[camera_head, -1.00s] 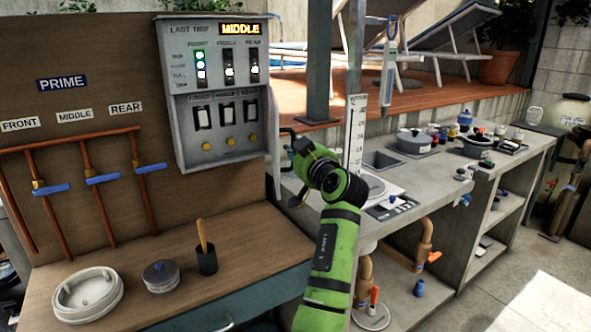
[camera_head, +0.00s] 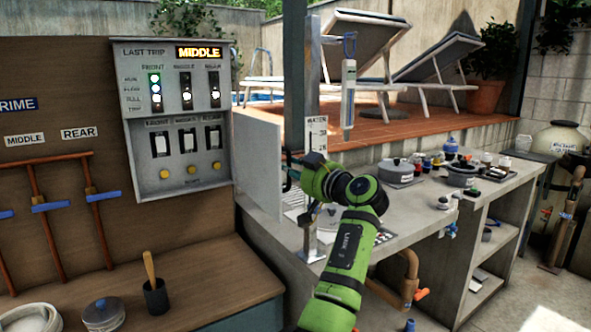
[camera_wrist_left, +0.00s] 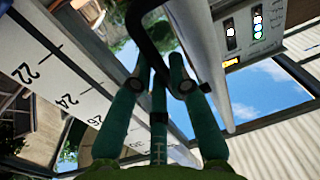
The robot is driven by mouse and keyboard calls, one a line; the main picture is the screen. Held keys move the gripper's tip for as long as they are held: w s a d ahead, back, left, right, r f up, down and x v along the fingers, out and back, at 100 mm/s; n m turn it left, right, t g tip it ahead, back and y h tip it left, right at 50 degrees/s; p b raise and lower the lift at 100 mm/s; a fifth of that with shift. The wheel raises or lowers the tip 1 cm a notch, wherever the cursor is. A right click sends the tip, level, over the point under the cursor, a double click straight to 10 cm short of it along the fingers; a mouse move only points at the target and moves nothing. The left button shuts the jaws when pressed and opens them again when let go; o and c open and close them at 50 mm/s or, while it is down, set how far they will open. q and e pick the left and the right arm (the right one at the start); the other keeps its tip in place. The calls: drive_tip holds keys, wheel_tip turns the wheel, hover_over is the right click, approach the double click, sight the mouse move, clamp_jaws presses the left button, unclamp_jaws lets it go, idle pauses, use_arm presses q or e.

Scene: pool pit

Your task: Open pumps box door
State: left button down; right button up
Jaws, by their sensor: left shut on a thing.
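The pumps box (camera_head: 175,110) is a grey panel on the brown board at left, with a lit MIDDLE display, lamps, switches and yellow buttons. Its pale grey door (camera_head: 258,160) stands swung out from the box's right side, so the front of the box is uncovered. My left gripper (camera_head: 297,166) is at the door's outer edge, shut on the dark door handle. In the left wrist view the black curved handle (camera_wrist_left: 143,22) runs down between my green fingers (camera_wrist_left: 160,88), beside the door (camera_wrist_left: 204,55). My right gripper is out of view.
A grey counter (camera_head: 400,225) with pots and valves extends right.

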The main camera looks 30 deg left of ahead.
use_arm(q)
drive_tip(key=shift+s+a+r, duration=0.15)
drive_tip(key=shift+a+r, duration=0.1)
drive_tip(key=c, duration=1.3)
unclamp_jaws()
drive_tip(key=shift+o, duration=0.7)
drive_tip(key=shift+a+f, duration=0.2)
drive_tip(key=shift+a, duration=0.15)
drive_tip(key=v, duration=1.2)
drive_tip(key=shift+d+f, duration=0.1)
